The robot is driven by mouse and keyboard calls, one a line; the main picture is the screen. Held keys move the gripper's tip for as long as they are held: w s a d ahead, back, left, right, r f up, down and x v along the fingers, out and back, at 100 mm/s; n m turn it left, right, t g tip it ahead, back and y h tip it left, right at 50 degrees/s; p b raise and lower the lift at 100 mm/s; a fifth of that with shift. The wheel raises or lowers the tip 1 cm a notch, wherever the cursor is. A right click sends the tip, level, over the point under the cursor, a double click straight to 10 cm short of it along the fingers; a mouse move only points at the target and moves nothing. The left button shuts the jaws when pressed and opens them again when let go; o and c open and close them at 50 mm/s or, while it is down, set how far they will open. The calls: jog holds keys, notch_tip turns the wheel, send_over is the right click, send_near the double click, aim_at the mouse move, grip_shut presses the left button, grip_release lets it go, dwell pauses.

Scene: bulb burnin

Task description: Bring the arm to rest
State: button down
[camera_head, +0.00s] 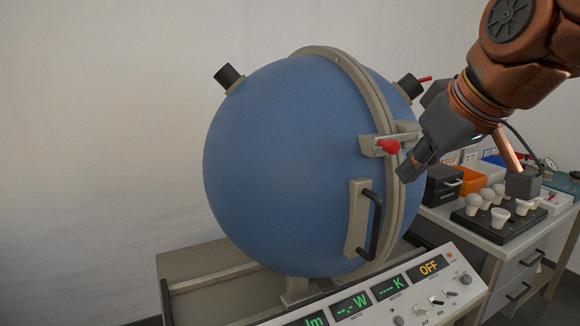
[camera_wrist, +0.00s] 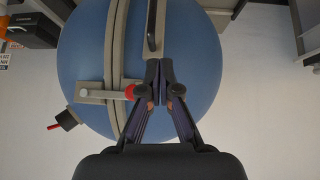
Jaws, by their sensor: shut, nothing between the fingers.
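My gripper (camera_head: 408,170) is at the end of my copper-coloured arm, at the right of the head view. It is just right of the red-knobbed latch on the big blue sphere (camera_head: 285,165). In the wrist view my gripper (camera_wrist: 160,68) has its fingertips together with nothing between them. The red knob (camera_head: 389,146) shows just left of the fingers in the wrist view (camera_wrist: 130,92). I cannot tell whether the fingers touch the sphere or latch. The sphere looks closed along its beige rim.
A dark handle (camera_head: 375,225) sticks out below the latch. A control panel (camera_head: 375,299) with green digits and an "OFF" display stands in front. At the right, a bench holds a dark tray (camera_head: 482,229) of several white bulbs, and an orange bin (camera_head: 472,181). The left side is clear.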

jog(key=s+f+m+g+h, duration=0.15)
jog(key=s+f+g, duration=0.35)
jog(key=f, duration=1)
jog(key=s+f+m+g+h, duration=0.15)
jog(key=s+f, duration=0.55)
jog(key=f, duration=0.7)
jog(key=s+d+f+m+g, duration=0.15)
jog(key=s+f+g, duration=0.25)
jog(key=s+f, duration=0.55)
notch_tip(320, 180, up, 16)
jog(key=t+p, duration=0.1)
jog(key=p, duration=1.3)
jog(key=shift+w+r+m+y, duration=0.15)
jog(key=shift+w+m+y, duration=0.15)
jog(key=shift+w+m, duration=0.15)
jog(key=shift+t, duration=0.25)
